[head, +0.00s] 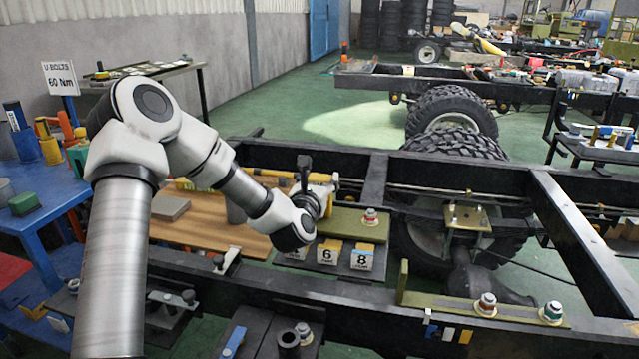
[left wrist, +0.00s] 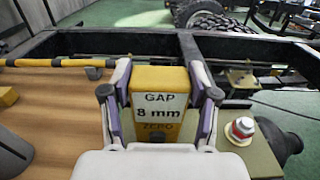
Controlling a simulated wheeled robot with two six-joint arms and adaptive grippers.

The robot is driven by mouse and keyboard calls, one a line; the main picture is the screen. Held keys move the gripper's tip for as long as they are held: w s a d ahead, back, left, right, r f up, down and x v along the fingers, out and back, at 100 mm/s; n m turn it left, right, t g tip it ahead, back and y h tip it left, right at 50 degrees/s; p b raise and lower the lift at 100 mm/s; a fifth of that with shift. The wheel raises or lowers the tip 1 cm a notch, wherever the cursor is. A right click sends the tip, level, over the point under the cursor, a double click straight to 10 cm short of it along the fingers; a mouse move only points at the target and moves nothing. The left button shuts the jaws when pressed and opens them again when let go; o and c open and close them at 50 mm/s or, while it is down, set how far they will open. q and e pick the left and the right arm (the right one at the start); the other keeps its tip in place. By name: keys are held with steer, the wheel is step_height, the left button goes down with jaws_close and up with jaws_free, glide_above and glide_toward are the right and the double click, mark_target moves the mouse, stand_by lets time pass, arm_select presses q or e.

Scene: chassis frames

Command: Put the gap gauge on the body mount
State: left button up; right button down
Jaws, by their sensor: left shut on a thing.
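The gap gauge (left wrist: 158,82), a yellow block with a white label reading "GAP 8 mm ZERO", is between the two fingers of my left gripper (left wrist: 160,100). In the head view the left gripper (head: 318,196) is above the wooden board's right end, beside an olive plate. The gauge is mostly hidden there by the gripper. A body mount (head: 370,217) with red and pale rings stands on that plate; it also shows in the left wrist view (left wrist: 241,129), right of the gauge and apart from it. Two similar mounts (head: 485,305), (head: 552,313) stand on the nearer olive bracket. My right gripper is out of view.
Yellow-and-white blocks marked 6 (head: 328,252) and 8 (head: 362,258) sit on a dark tray below the gripper. Black chassis rails (head: 565,215) surround the area. A wooden board (head: 185,232) lies left, with a grey block (head: 170,207) on it.

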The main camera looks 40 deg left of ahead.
arm_select(q)
steer(key=shift+f, duration=0.15)
steer(key=shift+f, duration=0.1)
steer(key=o, duration=1.4)
steer(key=shift+s+d, duration=0.1)
steer(key=v, duration=1.1)
steer(key=shift+s+d, duration=0.1)
steer(key=shift+s, duration=0.25)
